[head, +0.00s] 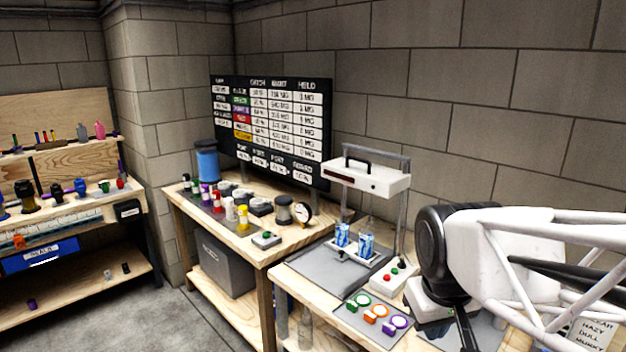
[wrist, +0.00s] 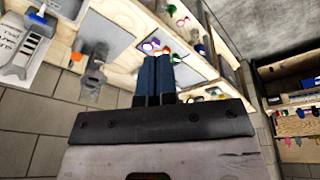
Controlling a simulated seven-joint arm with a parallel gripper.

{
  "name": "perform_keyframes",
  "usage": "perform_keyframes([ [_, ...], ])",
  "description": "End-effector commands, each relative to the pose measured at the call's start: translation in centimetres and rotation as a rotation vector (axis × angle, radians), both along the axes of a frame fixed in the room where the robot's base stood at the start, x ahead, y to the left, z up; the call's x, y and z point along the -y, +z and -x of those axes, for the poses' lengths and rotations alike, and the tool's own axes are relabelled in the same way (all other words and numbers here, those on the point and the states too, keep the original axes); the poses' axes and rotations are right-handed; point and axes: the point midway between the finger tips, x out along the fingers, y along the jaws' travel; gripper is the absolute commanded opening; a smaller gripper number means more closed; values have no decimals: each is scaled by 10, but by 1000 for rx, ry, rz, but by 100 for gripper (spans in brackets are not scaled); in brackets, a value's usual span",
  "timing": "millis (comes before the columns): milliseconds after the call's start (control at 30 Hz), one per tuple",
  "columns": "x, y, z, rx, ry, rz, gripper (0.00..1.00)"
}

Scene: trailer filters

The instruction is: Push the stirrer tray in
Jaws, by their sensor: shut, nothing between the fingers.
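The stirrer stands on the right-hand bench in the head view, with a white overhead unit (head: 366,177) on grey posts. Its low stirrer tray (head: 374,262) is below, carrying two blue-filled beakers (head: 342,234) side by side. A box with red and green buttons (head: 389,279) sits at its right front. I cannot tell how far out the tray is. My gripper shows in the wrist view (wrist: 157,60), its two dark blue fingers together and empty. In the head view my arm is at the right, to the right of the tray; the fingertips cannot be made out there.
A panel with green, orange and purple rings (head: 377,314) lies at the bench front. The left bench holds coloured bottles, a timer-like dial (head: 304,211) and a blue cylinder (head: 207,160). A black board (head: 271,125) stands behind. Shelves (head: 72,221) are at far left.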

Motion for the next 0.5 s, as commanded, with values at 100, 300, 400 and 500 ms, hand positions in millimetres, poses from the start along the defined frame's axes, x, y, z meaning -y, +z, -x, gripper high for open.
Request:
perform_keyframes([
  [100,1,-8,27,9,-73,-28,0],
  [300,1,-19,55,18,-158,-62,0],
  [400,1,-23,61,17,-177,-69,0],
  [500,1,-24,63,18,-183,-72,0],
])
